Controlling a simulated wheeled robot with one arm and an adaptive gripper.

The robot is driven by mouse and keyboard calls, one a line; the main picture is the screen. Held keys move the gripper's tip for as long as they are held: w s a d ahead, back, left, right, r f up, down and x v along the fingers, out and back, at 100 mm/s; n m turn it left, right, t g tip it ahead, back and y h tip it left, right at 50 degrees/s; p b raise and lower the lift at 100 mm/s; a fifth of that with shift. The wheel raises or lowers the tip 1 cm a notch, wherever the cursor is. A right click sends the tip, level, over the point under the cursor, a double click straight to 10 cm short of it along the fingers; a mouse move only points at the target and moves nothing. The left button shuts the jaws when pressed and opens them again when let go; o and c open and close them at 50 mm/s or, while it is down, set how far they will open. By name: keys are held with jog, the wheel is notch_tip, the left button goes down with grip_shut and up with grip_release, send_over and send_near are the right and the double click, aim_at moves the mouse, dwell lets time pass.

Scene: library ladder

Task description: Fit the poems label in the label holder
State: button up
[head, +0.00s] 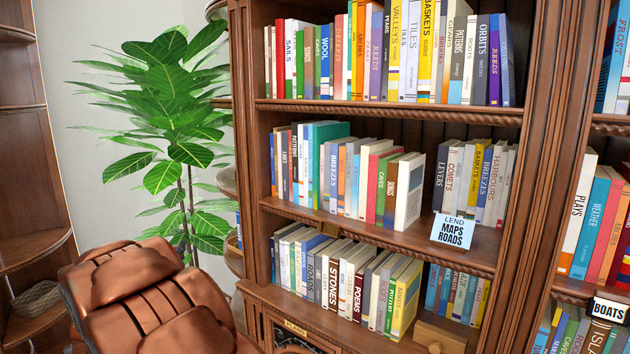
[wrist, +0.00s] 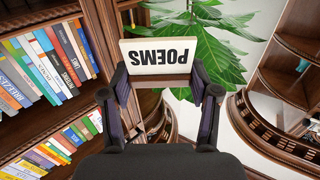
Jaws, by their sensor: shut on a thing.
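The poems label (wrist: 158,55) is a cream card with black letters, upside down in the wrist view. My gripper (wrist: 160,84) is shut on it, with its two dark fingers at the label's lower corners. The label is held out in front of the leafy plant and touches nothing else that I can see. Neither my gripper nor the label shows in the head view.
The bookcase (head: 390,238) is full of books. A LEND MAPS ROADS sign (head: 453,231) stands at a shelf edge. A brown leather chair (head: 150,300) and a plant (head: 180,120) stand left.

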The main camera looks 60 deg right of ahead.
jog(key=s+d+r+m+g+h+p, duration=0.1)
jog(key=s+d+r+g, duration=0.15)
jog(key=d, duration=0.35)
jog(key=s+d+r+m+g+h, duration=0.1)
jog(key=s+d+m+g, duration=0.1)
jog(key=s+d, duration=0.25)
jog(key=m+g+p, duration=0.3)
jog(key=m+g, duration=0.3)
jog(key=g, duration=0.3)
send_near(342, 180)
jog(key=shift+h, duration=0.4)
jog(key=d, duration=0.4)
jog(key=s+d, duration=0.1)
jog(key=d, duration=0.1)
jog(key=shift+s+d+f, duration=0.1)
jog(key=shift+f, duration=0.2)
jog(key=shift+a+p, duration=0.2)
jog(key=shift+p, duration=0.3)
jog(key=shift+a+f+b, duration=0.2)
jog(key=shift+f+b, duration=0.35)
jog(key=shift+f, duration=0.4)
jog(key=shift+a+f+b, duration=0.15)
jog(key=shift+f+b, duration=0.45)
jog(key=shift+f, duration=0.4)
jog(key=shift+a+f+b, duration=0.2)
jog(key=shift+f+b, duration=0.35)
jog(key=shift+f, duration=0.4)
jog(key=shift+p, duration=0.85)
